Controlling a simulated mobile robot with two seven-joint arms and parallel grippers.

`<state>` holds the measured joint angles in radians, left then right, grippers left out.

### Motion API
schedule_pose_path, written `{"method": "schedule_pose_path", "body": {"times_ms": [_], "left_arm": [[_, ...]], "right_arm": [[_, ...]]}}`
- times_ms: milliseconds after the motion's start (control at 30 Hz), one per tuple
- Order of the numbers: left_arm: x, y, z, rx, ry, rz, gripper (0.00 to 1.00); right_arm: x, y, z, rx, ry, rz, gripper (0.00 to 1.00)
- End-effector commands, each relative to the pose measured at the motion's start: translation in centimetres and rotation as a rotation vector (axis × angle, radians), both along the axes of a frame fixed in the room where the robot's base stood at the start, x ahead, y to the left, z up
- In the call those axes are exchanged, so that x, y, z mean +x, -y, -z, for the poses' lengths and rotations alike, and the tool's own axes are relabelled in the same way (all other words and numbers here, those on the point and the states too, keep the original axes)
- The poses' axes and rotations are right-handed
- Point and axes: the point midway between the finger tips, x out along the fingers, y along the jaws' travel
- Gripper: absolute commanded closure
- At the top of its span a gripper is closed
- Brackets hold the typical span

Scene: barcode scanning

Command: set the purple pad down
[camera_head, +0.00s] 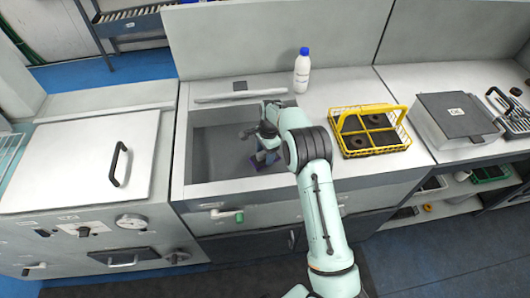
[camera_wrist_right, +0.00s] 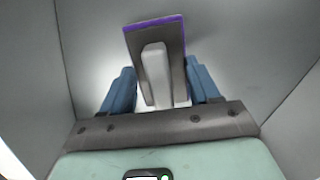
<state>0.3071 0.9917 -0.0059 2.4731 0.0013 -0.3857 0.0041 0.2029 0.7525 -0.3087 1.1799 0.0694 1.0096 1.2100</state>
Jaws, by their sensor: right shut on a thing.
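The purple pad (camera_wrist_right: 176,45) shows in the right wrist view as a dark grey plate with a purple edge and a pale upright grip. My right gripper (camera_wrist_right: 159,70) is shut on it, with a blue finger on each side of the pale grip. In the head view, the right gripper (camera_head: 264,151) reaches down into the grey sink basin (camera_head: 214,152). A bit of the purple pad (camera_head: 257,163) shows below the fingers. The arm hides part of the basin, and I cannot tell whether the pad touches its floor. My left gripper is out of view.
A yellow wire basket (camera_head: 366,130) with dark round items is on the counter to the right. A grey box (camera_head: 455,118) is farther right. The left part of the basin is empty.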

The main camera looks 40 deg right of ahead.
Motion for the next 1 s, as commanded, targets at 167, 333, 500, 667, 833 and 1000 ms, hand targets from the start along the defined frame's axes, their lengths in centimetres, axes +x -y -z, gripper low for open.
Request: {"method": "schedule_pose_path", "body": {"times_ms": [167,333,500,667,833,1000], "left_arm": [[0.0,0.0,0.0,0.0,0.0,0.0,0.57],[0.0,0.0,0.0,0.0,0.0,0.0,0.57],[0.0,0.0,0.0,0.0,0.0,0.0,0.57],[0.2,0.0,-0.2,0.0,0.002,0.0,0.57],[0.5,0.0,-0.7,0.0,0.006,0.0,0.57],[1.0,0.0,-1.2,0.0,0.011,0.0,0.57]], "right_arm": [[0.0,0.0,0.2,0.0,0.0,0.001,0.13],[0.0,0.0,0.2,0.0,-0.001,0.0,0.13],[0.0,0.0,-0.3,0.0,0.0,0.0,0.13],[0.1,0.4,-2.7,-0.001,0.004,0.0,0.13],[0.0,0.8,-6.5,-0.002,0.005,0.001,0.13],[0.0,1.2,-9.8,-0.001,0.004,0.001,0.13]]}}
